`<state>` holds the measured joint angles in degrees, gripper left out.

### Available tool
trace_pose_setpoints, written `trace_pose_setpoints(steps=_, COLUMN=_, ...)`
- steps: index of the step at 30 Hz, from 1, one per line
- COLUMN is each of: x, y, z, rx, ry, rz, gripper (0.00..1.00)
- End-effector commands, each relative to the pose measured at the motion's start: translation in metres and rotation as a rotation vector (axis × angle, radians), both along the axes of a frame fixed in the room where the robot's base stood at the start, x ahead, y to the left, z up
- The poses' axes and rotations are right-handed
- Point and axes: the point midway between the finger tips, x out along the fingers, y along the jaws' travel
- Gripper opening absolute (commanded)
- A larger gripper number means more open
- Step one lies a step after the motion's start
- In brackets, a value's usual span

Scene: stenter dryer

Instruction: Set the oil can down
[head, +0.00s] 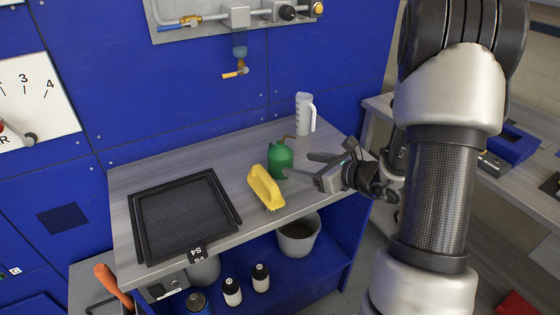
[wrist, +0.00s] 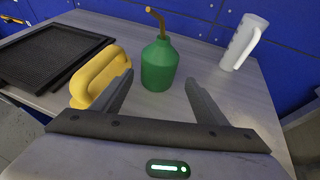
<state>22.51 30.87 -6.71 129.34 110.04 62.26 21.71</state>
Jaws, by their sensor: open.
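The green oil can (head: 280,160) stands upright on the grey wooden worktop (head: 234,150). In the wrist view the oil can (wrist: 159,66) shows a brass-coloured bent spout on top, and its base is on the worktop (wrist: 160,110). My gripper (head: 298,165) is open, just to the right of the can in the head view. In the wrist view my gripper (wrist: 160,85) has its two fingers spread, with the can beyond the gap between the fingertips. Nothing is held between them.
A yellow-handled brush (head: 265,188) lies close left of the can, near my left finger in the wrist view. A white measuring jug (head: 304,115) stands behind. A black mesh tray (head: 183,215) covers the worktop's left. A blue panel wall (head: 190,90) rises behind.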

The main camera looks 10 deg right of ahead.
Motion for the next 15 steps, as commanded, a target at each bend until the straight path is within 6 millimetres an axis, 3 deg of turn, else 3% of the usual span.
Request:
trace_pose_setpoints(steps=3, x=0.014, y=0.01, z=-0.007, rx=-0.001, ry=0.0, rz=0.004, gripper=0.67)
trace_pose_setpoints(steps=15, x=0.038, y=0.028, z=-0.017, rx=0.0, ry=0.0, rz=0.004, gripper=0.67)
